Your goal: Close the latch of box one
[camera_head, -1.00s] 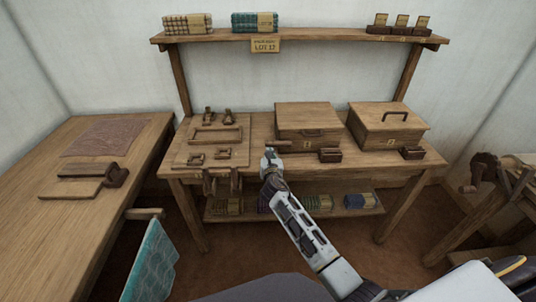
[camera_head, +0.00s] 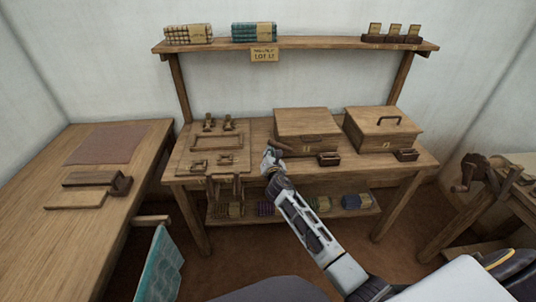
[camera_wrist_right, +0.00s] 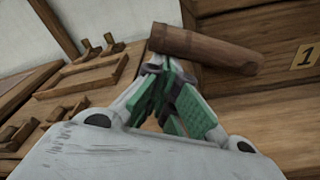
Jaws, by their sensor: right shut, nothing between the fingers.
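Box one (camera_head: 308,122) is a wooden chest with its lid down, at the middle back of the bench. Its front with the yellow number 1 label (camera_wrist_right: 307,55) shows at the right of the right wrist view. A round wooden bar (camera_wrist_right: 205,48), which looks like the latch, sticks out by the box's front left; it also shows in the head view (camera_head: 281,146). My right gripper (camera_head: 270,158) is shut and empty, just in front of and below the bar. In the right wrist view its green-padded fingertips (camera_wrist_right: 165,70) are close under the bar; contact is unclear.
Box two (camera_head: 382,130), with a dark top handle, stands to the right. Small dark blocks (camera_head: 329,159) sit before the boxes. A board with wooden fittings (camera_head: 213,147) lies to the left. A shelf (camera_head: 330,46) runs above. A side table (camera_head: 60,220) is at far left.

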